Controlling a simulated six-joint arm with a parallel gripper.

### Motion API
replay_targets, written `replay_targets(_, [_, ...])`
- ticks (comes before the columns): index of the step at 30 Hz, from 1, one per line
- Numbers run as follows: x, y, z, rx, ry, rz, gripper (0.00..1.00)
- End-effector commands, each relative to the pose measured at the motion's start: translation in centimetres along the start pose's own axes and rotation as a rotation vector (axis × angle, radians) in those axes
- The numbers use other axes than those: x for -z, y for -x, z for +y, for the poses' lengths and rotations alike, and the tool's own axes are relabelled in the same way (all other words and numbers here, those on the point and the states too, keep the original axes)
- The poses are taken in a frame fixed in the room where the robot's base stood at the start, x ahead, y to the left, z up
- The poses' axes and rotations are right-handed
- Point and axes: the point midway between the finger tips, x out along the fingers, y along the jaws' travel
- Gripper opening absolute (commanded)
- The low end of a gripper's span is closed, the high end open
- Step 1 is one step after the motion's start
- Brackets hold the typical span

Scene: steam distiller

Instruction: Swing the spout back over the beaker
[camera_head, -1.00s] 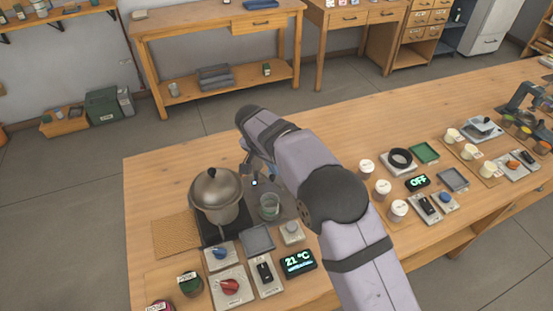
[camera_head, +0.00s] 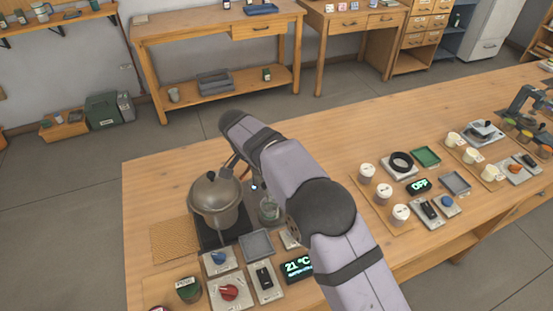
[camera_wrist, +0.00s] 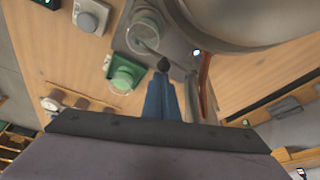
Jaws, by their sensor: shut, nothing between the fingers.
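The metal still pot (camera_head: 214,196) with its domed lid stands on a dark base at the left of the bench. The glass beaker (camera_head: 268,212) stands just right of it, partly behind my arm. In the wrist view the glass beaker (camera_wrist: 146,22) shows at the top, on the grey plate's edge. My gripper (camera_wrist: 163,66) is shut and empty, its blue fingers together near the grey plate. In the head view my gripper is mostly hidden by the arm, close to the pot's upper right. A thin grey rod near the beaker may be the spout; I cannot tell.
Switch blocks, a red knob (camera_head: 229,292) and a temperature display (camera_head: 298,267) sit in front of the pot. A green holder (camera_wrist: 125,75) shows left of my fingers in the wrist view. Cups (camera_head: 384,191) stand to the right. The bench behind the pot is clear.

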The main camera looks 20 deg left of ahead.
Motion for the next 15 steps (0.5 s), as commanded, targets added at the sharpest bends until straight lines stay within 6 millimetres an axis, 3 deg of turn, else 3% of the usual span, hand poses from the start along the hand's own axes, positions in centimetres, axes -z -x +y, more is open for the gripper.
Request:
replay_targets(10, [0.1,0.0,0.0,0.001,0.000,-0.001,0.00])
replay_targets(15, [1.1,0.0,0.2,0.000,-0.002,-0.001,0.00])
